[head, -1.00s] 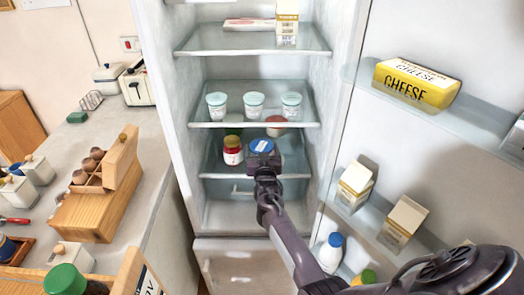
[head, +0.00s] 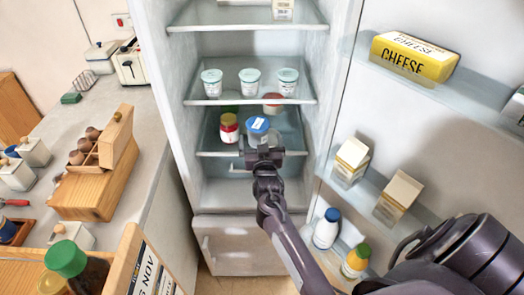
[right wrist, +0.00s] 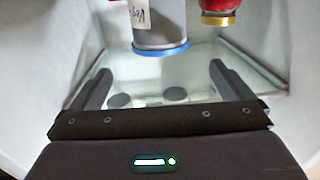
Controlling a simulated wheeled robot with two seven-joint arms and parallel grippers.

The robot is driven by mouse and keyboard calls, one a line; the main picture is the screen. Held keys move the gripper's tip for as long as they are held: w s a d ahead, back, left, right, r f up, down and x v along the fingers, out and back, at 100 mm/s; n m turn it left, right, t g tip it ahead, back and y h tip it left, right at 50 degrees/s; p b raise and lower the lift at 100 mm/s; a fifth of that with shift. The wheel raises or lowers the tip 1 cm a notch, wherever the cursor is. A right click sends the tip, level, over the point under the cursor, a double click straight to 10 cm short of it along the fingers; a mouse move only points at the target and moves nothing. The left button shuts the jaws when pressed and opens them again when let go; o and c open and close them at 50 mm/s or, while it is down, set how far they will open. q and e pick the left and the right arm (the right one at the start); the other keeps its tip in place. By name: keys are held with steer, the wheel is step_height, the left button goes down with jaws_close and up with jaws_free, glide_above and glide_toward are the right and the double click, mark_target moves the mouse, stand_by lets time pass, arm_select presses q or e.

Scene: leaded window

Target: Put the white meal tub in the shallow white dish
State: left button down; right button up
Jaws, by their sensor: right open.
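A pale tub with a blue lid (head: 258,125) and a white label stands on the fridge's lower glass shelf; it may be the white meal tub. In the right wrist view the tub (right wrist: 160,30) appears lid-down, ahead of my fingers. My right gripper (head: 262,153) is open and empty, just in front of and below the tub in the head view. In the right wrist view its two fingers (right wrist: 160,76) are spread apart, with the tub beyond them, not between them. I see no shallow white dish. My left gripper is not in view.
A red jar with a yellow lid (head: 229,127) stands close left of the tub, and a red-brown pot (head: 272,102) behind. Several teal-lidded white pots (head: 250,80) stand on the shelf above. The open fridge door at right holds cheese (head: 413,58), cartons and bottles.

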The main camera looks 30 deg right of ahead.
steer(key=shift+v, duration=2.15)
steer(key=s+a+f+n+g+y, duration=0.2)
steer(key=s+a+f, duration=0.2)
steer(key=f, duration=0.6)
steer(key=s+a+f+n+g+y, duration=0.1)
steer(key=s+a+f+g+y, duration=0.2)
steer(key=f, duration=0.7)
steer(key=s+a+f+n+g+y, duration=0.15)
steer(key=s+a+f, duration=0.3)
steer(key=f, duration=0.65)
steer(key=s+f+n+g, duration=0.1)
steer(key=s+f, duration=0.5)
steer(key=s, duration=0.6)
steer(key=s+f+n+g+y+b, duration=0.1)
steer(key=s+f+g, duration=0.3)
steer(key=s+f, duration=0.3)
steer(key=s+f+n+g+b, duration=0.1)
steer(key=s+f+g, duration=0.2)
steer(key=s, duration=1.5)
step_height(320, 180, down, 4)
steer(key=shift+f+y, duration=0.1)
steer(key=shift+y, duration=0.25)
steer(key=shift+s+g, duration=0.1)
steer(key=shift+g, duration=0.15)
steer(key=shift+c, duration=0.5)
